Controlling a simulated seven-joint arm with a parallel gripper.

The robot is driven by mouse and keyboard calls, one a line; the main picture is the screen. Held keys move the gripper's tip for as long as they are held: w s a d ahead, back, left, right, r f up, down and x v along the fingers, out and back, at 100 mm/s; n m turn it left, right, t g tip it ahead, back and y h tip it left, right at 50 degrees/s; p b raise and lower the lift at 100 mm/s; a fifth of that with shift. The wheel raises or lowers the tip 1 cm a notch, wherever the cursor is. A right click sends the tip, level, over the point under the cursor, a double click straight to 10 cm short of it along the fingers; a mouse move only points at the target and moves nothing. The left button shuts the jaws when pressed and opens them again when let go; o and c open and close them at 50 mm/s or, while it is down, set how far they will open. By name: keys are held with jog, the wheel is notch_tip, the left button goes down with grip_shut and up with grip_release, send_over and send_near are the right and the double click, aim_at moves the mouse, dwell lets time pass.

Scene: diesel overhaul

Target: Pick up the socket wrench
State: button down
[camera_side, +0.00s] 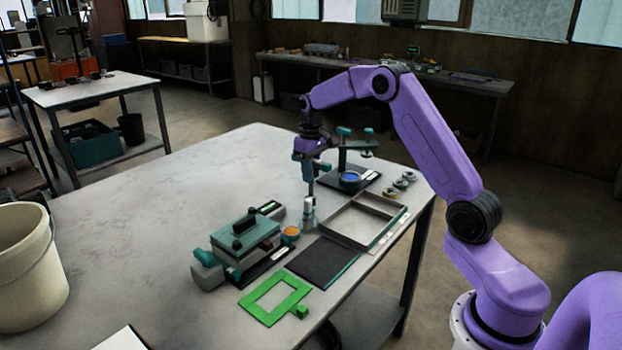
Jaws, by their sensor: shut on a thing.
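My gripper (310,166) is over the middle right of the grey table. It is shut on what looks like the socket wrench (311,187), a slim dark upright shaft under the jaws. The wrench's upper part is hidden by the gripper. A small pale silver cylinder with a greenish band (308,208) is right at the shaft's lower end. I cannot tell whether it is part of the wrench or stands separately on the table.
A teal-topped stand with a blue disc (350,179) is close right of my gripper. An open grey tray (362,222), black mat (322,262), green frame (272,300), teal vise-like fixture (245,240) and orange-topped cup (290,233) lie nearer.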

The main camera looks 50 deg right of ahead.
jog(key=s+a+r, duration=0.4)
jog(key=s+r, duration=0.6)
jog(key=s, duration=0.3)
jog(key=shift+s+a+r, duration=0.15)
jog(key=shift+a+r, duration=0.05)
jog(key=shift+r, duration=0.05)
